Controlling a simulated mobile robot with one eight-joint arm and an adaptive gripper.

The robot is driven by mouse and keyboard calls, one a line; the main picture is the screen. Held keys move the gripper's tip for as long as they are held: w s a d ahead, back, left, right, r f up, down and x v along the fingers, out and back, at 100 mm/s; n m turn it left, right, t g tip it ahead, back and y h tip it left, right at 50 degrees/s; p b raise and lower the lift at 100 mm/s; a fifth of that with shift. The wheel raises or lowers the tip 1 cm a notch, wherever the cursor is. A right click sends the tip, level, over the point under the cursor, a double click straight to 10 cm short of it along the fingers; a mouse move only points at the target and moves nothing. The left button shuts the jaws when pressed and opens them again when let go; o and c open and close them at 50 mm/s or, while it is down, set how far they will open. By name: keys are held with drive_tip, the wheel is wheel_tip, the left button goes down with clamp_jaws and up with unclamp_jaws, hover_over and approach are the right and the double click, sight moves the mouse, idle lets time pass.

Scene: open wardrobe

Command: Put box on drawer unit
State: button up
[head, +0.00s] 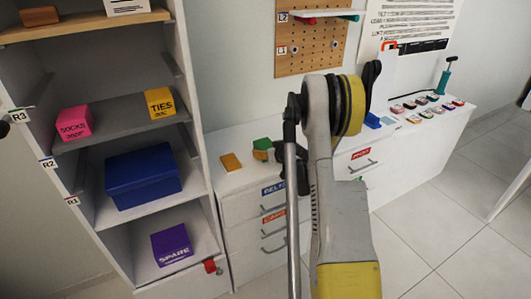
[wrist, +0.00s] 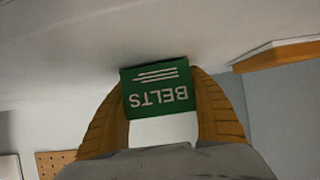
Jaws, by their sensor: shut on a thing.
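The green box marked BELTS (wrist: 160,87) is between the two yellow-brown fingers of my gripper (wrist: 161,105) in the wrist view, with its lettering upside down. My gripper is shut on it. In the head view the green box (head: 262,144) shows over the back part of the drawer unit's white top (head: 235,184). My gripper is mostly hidden behind my arm there. A broad pale surface lies close to the box's upper edge in the wrist view. I cannot tell whether the box touches the top.
An orange block (head: 230,161) sits on the unit left of the green box. The wardrobe at left holds a pink SOCKS box (head: 74,123), yellow TIES box (head: 160,103), blue box (head: 143,178) and purple SPARE box (head: 171,245). A pegboard (head: 310,40) hangs behind.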

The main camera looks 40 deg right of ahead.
drive_tip(key=shift+f, duration=0.1)
drive_tip(key=shift+f, duration=0.15)
drive_tip(key=o, duration=1.2)
drive_tip(key=shift+r, duration=0.2)
